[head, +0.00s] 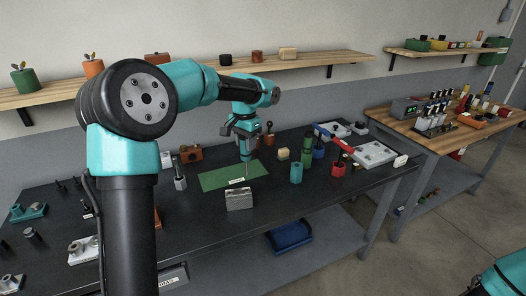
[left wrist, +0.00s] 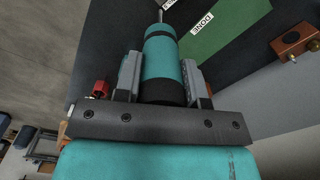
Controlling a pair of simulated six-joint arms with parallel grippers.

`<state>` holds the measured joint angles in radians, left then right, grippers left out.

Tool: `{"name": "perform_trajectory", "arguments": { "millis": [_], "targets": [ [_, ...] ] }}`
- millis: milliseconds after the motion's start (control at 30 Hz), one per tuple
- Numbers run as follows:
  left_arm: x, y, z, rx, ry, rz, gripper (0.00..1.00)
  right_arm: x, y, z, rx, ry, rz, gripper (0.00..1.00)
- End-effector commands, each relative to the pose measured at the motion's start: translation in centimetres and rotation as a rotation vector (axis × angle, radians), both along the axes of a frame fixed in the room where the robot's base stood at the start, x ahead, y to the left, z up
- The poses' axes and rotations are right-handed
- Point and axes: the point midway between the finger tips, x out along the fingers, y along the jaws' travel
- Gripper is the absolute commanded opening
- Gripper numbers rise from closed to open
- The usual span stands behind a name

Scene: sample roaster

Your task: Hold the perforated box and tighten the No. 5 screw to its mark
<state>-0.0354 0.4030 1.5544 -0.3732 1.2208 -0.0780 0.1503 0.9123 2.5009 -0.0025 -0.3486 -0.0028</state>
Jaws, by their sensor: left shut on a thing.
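My left gripper (head: 246,135) is shut on a teal cylindrical tool (head: 246,152) and holds it over the black bench by the green mat. In the left wrist view the tool (left wrist: 163,68) sits between both jaws (left wrist: 162,80), with a black band and a thin metal shaft pointing away. It looks like a screwdriver. I cannot pick out the perforated box or the No. 5 screw for certain. A small grey box (head: 238,201) with a label stands near the bench's front edge. My right gripper is out of view; only a bit of teal arm shows bottom right.
The green mat (head: 215,180) carries a "DONE" label, readable in the left wrist view (left wrist: 222,30). Teal, green, blue and red cylinders stand right of it, the teal one (head: 296,172) nearest. A red-handled tool (head: 334,138) lies behind. A brown block (head: 190,153) stands at the back.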

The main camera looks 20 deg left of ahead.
Motion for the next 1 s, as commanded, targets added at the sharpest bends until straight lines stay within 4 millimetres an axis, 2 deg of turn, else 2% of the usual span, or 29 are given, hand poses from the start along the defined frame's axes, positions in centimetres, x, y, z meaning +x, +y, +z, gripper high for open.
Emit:
{"name": "perform_trajectory", "arguments": {
  "millis": [100,533,1000],
  "targets": [
    [0.1,0.7,0.1,0.001,0.0,-0.01,0.0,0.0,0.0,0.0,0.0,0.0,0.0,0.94],
    [0.0,0.6,-0.2,0.0,0.001,-0.009,0.0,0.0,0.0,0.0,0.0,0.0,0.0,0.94],
    [0.0,0.6,-3.7,0.0,0.001,-0.008,0.0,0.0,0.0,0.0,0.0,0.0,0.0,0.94]
  ]
}}
